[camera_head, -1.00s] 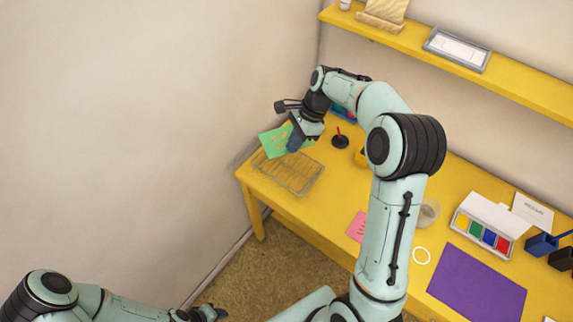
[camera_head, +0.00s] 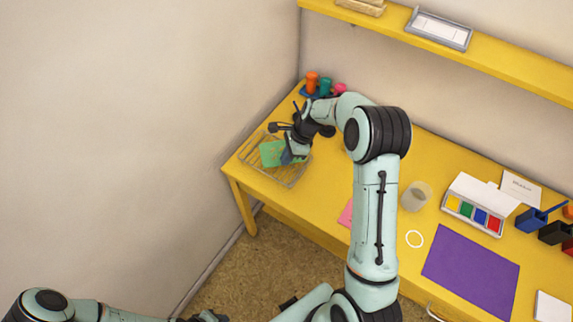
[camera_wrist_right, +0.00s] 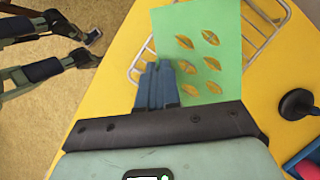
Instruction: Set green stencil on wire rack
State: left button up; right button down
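The green stencil (camera_head: 271,153), a flat sheet with orange leaf-shaped cut-outs, is over the wire rack (camera_head: 284,181) at the table's left end. It also shows in the right wrist view (camera_wrist_right: 228,55), with rack wires (camera_wrist_right: 268,18) showing on both sides of it. My right gripper (camera_head: 289,157) is low over the rack. Its blue fingers (camera_wrist_right: 158,82) are close together on the sheet's edge. I cannot tell whether the sheet touches the wires. My left gripper (camera_head: 208,316) is at the bottom edge of the head view, far from the rack, and its opening is unclear.
Orange, teal and pink bottles (camera_head: 325,86) stand behind the rack. A black round-based object (camera_wrist_right: 298,103) is beside it. A clear cup (camera_head: 416,195), a colour inkpad box (camera_head: 474,213) and a purple mat (camera_head: 471,268) are to the right. A shelf (camera_head: 500,66) runs above.

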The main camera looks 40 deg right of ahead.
jog(key=shift+f, duration=2.15)
jog(key=shift+f, duration=0.1)
jog(key=c, duration=1.4)
grip_release()
jog(key=shift+o, duration=0.2)
jog(key=v, duration=1.2)
